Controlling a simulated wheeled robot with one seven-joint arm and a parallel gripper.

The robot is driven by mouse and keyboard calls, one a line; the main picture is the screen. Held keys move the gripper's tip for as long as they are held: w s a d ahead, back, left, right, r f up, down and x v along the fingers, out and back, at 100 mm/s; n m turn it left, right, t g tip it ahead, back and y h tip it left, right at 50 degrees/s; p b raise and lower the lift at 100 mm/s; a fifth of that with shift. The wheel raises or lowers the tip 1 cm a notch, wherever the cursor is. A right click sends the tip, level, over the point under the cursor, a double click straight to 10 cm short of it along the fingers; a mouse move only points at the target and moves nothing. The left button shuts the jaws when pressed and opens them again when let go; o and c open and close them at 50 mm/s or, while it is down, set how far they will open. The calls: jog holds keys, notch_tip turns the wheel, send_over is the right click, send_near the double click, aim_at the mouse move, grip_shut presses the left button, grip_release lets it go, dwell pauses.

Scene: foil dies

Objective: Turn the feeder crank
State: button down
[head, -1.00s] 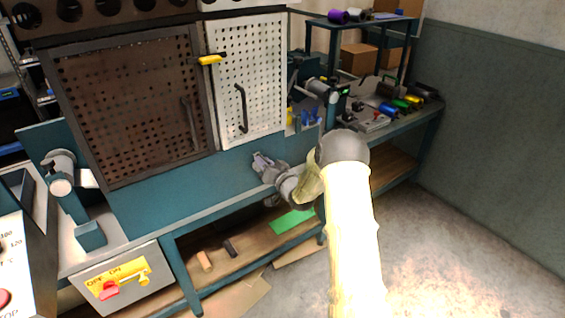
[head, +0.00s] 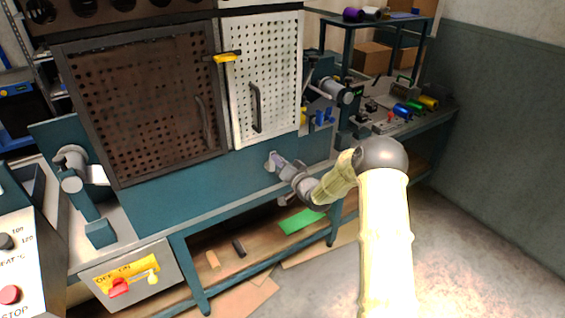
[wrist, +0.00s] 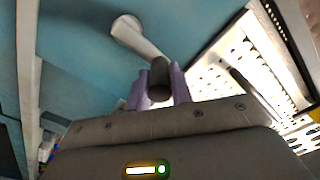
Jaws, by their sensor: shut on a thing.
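The feeder crank shows in the wrist view as a pale arm (wrist: 140,42) running from a round hub on the teal panel to a dark knob (wrist: 159,72). My gripper (wrist: 160,88) has its two purplish fingers on either side of the knob and is shut on it. In the head view my gripper (head: 279,163) is at the teal front panel, below the white perforated door. There the crank is mostly hidden by my gripper and too small to make out its angle.
A brown perforated door (head: 140,105) and a white perforated door (head: 264,80) with a dark handle are above the panel. A switch box (head: 130,275) with a red knob is at lower left. Tools lie on the bench (head: 385,128) at right. The floor at right is clear.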

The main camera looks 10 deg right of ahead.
jog(key=shift+d+f, duration=0.15)
jog(key=shift+d, duration=0.05)
jog(key=c, duration=1.3)
grip_release()
jog(key=shift+o, duration=0.2)
jog(key=shift+a, duration=0.1)
jog(key=b+v, duration=0.1)
jog(key=v, duration=1.6)
jog(key=shift+s, duration=0.25)
